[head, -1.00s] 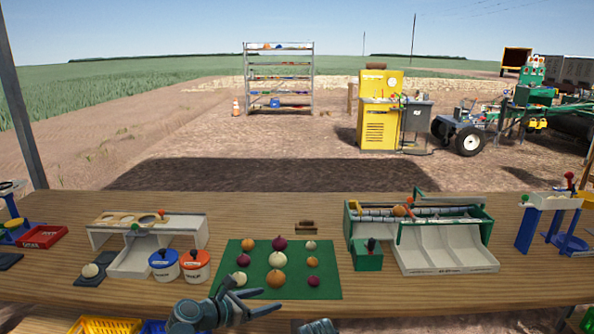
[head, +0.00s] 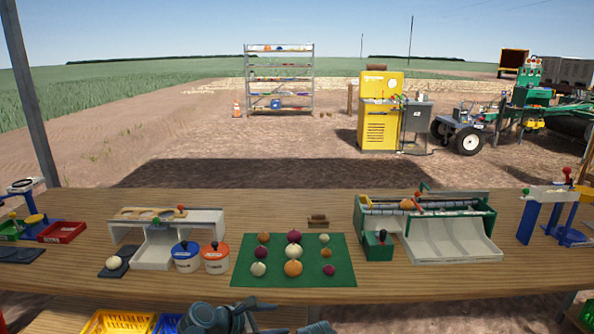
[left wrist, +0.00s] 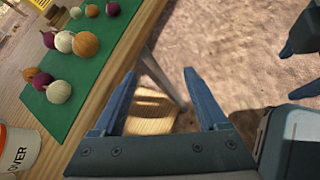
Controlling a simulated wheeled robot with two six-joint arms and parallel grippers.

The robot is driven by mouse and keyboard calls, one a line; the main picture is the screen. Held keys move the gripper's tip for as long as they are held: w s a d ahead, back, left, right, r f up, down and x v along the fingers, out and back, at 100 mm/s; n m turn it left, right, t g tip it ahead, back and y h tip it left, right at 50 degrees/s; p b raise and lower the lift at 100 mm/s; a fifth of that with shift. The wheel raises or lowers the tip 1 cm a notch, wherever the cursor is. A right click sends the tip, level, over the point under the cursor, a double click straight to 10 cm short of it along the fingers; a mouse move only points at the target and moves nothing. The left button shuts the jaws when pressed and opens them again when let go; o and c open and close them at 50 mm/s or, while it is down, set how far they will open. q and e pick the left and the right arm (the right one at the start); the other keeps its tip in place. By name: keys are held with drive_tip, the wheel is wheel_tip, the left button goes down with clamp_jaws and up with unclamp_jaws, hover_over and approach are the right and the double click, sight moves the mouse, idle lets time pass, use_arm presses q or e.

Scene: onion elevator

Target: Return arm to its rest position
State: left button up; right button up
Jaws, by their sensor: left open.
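My left gripper (head: 262,318) is at the bottom edge of the head view, in front of the table's near edge and partly cut off. In the left wrist view its two blue fingers (left wrist: 160,100) stand apart with nothing between them. Part of my right gripper (head: 318,328) shows at the bottom of the head view. Dark parts of it also show at the right edge of the left wrist view, too cropped to read its jaws. Several onions (head: 293,268) stand in rows on the green mat (head: 340,275), apart from both grippers.
The wooden table (head: 430,282) spans the view. A blue-lidded tub (head: 187,262) and an orange-lidded tub (head: 215,264) stand left of the mat. A green-and-grey sorter (head: 450,240) stands right. A yellow crate (head: 118,322) is below the front edge.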

use_arm(q)
drive_tip(key=s+f+m+g+y, duration=0.45)
drive_tip(key=s+m, duration=0.35)
drive_tip(key=m, duration=0.5)
drive_tip(key=s+f+m+g+y, duration=0.3)
drive_tip(key=s+f+m+y, duration=0.4)
drive_tip(key=m, duration=0.5)
wheel_tip(320, 180, up, 15)
drive_tip(key=h+p, duration=0.1)
drive_tip(key=p, duration=1.2)
drive_tip(key=shift+s+m+p, duration=0.3)
drive_tip(key=shift+s+p, duration=0.1)
drive_tip(key=shift+s, duration=0.05)
